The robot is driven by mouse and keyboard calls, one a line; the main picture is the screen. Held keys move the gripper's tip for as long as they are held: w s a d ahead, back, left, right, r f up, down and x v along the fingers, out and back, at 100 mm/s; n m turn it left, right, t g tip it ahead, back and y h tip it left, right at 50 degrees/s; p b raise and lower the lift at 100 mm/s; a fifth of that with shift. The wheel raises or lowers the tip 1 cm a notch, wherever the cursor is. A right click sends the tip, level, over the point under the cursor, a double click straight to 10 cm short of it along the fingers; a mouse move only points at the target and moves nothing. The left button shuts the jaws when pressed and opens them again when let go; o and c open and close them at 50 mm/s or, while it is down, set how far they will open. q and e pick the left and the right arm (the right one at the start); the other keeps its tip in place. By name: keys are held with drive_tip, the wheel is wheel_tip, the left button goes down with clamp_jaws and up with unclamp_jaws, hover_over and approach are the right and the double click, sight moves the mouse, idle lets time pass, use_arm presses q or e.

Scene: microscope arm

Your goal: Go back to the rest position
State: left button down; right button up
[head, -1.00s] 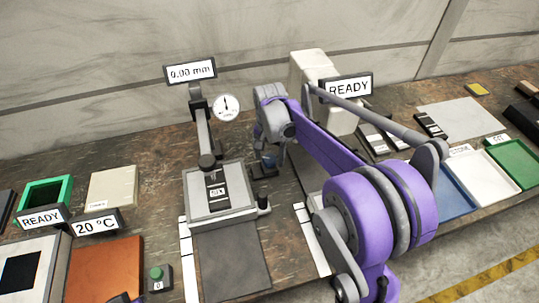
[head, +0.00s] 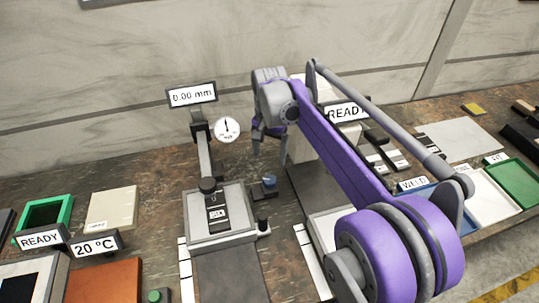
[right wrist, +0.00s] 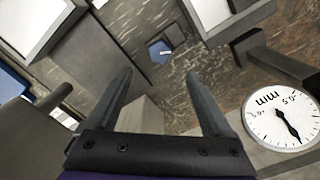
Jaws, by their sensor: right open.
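My right gripper (head: 268,143) is raised above the bench in the head view, right of the dial gauge and in front of the white machine at the back. Its two fingers are apart with nothing between them; the right wrist view shows the same empty open fingers (right wrist: 160,95). My purple right arm reaches in from the lower right. A small dark block with a blue top (head: 268,184) stands on the bench below the gripper; it also shows in the right wrist view (right wrist: 160,50). My left gripper is not in view.
A gauge stand with a dial (head: 227,129) and a 0.00 mm display (head: 192,95) stands close left of the gripper. A READY sign (head: 346,112) is behind my arm. Green (head: 515,180) and white trays lie at right, a green box (head: 46,215) at left.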

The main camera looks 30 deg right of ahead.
idle(0.3)
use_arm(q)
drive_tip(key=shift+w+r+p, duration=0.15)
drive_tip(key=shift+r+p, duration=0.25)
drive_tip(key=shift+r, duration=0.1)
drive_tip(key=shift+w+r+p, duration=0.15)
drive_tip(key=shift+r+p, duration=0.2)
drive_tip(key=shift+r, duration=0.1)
use_arm(e)
drive_tip(key=s+a+f+n+t, duration=0.1)
drive_tip(key=s+a+f+n, duration=0.1)
drive_tip(key=s, duration=0.5)
drive_tip(key=s+a+f+n+t, duration=0.2)
drive_tip(key=s+a+f+n, duration=0.1)
drive_tip(key=s, duration=0.4)
drive_tip(key=s+a+f+n+t, duration=0.2)
drive_tip(key=s+a+f+n, duration=0.1)
drive_tip(key=s+a+n, duration=0.2)
drive_tip(key=shift+s+f+n, duration=0.25)
drive_tip(key=shift+s+n, duration=0.15)
drive_tip(key=shift+s, duration=0.7)
